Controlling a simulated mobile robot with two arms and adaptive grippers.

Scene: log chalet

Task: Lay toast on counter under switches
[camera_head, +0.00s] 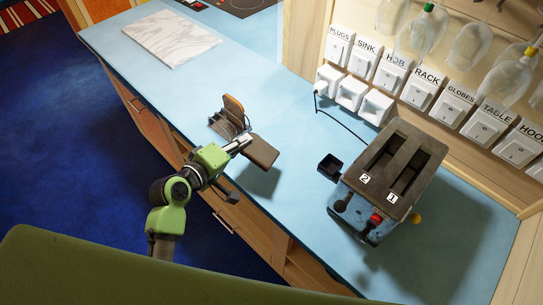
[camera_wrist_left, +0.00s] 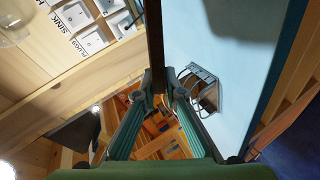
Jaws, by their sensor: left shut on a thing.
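My left gripper (camera_head: 243,145) is shut on a dark brown slice of toast (camera_head: 260,152) and holds it above the blue counter (camera_head: 300,165), with a shadow below it. In the left wrist view the toast (camera_wrist_left: 155,35) shows edge-on as a dark strip between the fingertips (camera_wrist_left: 160,82). A row of labelled white switches (camera_head: 425,86) is on the wooden wall to the right of the gripper, beyond a stretch of bare counter. My right gripper is not in view.
A wire rack (camera_head: 222,124) with a lighter brown slice (camera_head: 234,106) stands just behind the gripper; it also shows in the wrist view (camera_wrist_left: 203,90). A two-slot toaster (camera_head: 398,170) stands at right, its cord (camera_head: 340,124) running to a wall socket. A pale board (camera_head: 172,38) lies far left.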

